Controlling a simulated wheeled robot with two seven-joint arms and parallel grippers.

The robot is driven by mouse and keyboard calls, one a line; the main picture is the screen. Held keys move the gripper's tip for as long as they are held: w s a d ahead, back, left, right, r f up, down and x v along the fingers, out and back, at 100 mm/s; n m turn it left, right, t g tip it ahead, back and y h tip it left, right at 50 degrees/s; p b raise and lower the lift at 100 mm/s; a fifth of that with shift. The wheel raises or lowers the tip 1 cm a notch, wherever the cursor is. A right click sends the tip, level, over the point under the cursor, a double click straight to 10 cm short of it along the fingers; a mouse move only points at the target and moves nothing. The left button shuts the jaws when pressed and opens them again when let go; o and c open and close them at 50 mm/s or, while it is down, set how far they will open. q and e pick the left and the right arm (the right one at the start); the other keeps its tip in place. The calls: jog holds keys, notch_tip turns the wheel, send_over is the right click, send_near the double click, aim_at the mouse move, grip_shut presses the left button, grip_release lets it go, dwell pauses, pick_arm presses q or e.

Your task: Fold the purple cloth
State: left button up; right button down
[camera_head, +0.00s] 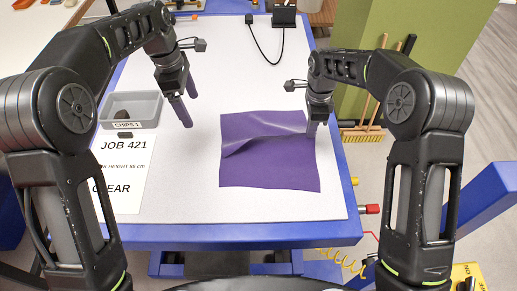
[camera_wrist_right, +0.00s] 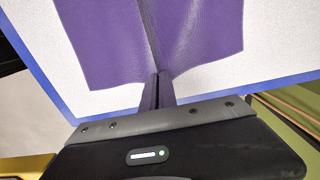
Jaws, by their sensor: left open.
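The purple cloth (camera_head: 262,168) lies on the white top of the blue-framed table, mostly flat. A raised ridge runs across it from its left part to its right edge. My right gripper (camera_head: 311,132) is at the cloth's right edge. In the right wrist view its fingers (camera_wrist_right: 159,76) are close together at the end of the ridge, pinching the cloth (camera_wrist_right: 112,45). My left gripper (camera_head: 189,110) is open and empty above the table, left of the cloth and apart from it.
A black device (camera_head: 284,16) with a cable is at the back. The table is clear in front of the cloth.

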jog(key=shift+s+d+f, duration=0.1)
jog(key=shift+s+d, duration=0.05)
jog(key=shift+d, duration=0.35)
jog(key=c, duration=2.1)
grip_release()
jog(key=shift+s+a, duration=0.1)
jog(key=shift+a, duration=0.2)
jog(key=shift+o, duration=0.7)
jog(key=shift+a, duration=0.15)
jog(key=o, duration=0.3)
jog(key=shift+d, duration=0.25)
jog(key=shift+o, duration=0.3)
jog(key=shift+o, duration=0.4)
jog(key=shift+a, duration=0.1)
jog(key=o, duration=0.5)
jog(key=shift+o, duration=0.4)
jog(key=o, duration=0.7)
jog(key=shift+c, duration=0.2)
